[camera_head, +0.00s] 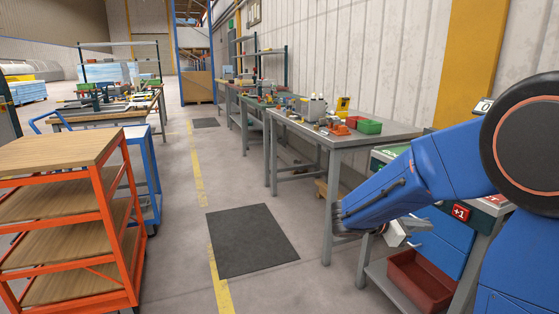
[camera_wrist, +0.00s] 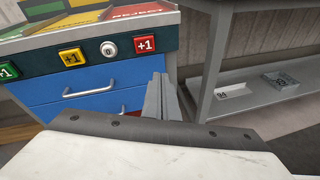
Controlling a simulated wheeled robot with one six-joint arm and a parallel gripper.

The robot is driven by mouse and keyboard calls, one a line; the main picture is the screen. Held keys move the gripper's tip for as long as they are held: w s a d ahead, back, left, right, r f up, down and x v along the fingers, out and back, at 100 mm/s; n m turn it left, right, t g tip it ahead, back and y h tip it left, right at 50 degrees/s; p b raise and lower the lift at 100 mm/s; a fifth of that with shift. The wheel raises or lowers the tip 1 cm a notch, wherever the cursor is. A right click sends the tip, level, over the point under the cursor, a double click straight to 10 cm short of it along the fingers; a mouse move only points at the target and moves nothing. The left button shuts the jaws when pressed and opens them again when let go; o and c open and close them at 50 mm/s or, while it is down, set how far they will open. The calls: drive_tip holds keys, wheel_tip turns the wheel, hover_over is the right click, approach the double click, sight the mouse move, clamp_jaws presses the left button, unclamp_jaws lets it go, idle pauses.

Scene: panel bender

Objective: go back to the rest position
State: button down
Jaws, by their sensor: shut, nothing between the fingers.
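My gripper (camera_wrist: 160,82) shows in the wrist view as two grey fingers standing close together, with nothing between them. It is in front of the blue drawer cabinet (camera_wrist: 95,87), whose panel carries +1 buttons. In the head view my blue arm reaches in from the right and bends down to the left. A pale grey part below its forearm looks like the gripper (camera_head: 402,232). The arm hides part of the cabinet, and I cannot tell the exact gap between fingers and drawer fronts.
A long grey workbench (camera_head: 345,139) with bins and tools stands left of my arm. A red bin (camera_head: 424,278) sits low beside the cabinet. An orange shelf cart (camera_head: 70,225) stands at the left. The aisle with a dark mat (camera_head: 250,240) is clear.

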drive_tip(key=s+a+f+m+g+y, duration=0.1)
drive_tip(key=s+m+y, duration=0.35)
drive_tip(key=s, duration=0.45)
drive_tip(key=s+a+f+m+g+y, duration=0.1)
drive_tip(key=s+f+m+y, duration=0.3)
drive_tip(key=s, duration=0.6)
drive_tip(key=s+a+r+m+t+y, duration=0.2)
drive_tip(key=s+a+m+t+y, duration=0.2)
drive_tip(key=a, duration=0.7)
drive_tip(key=shift+s+a+m+y, duration=0.25)
drive_tip(key=shift+s+m+y, duration=1)
drive_tip(key=shift+s+m, duration=1.15)
drive_tip(key=shift+w+r, duration=0.1)
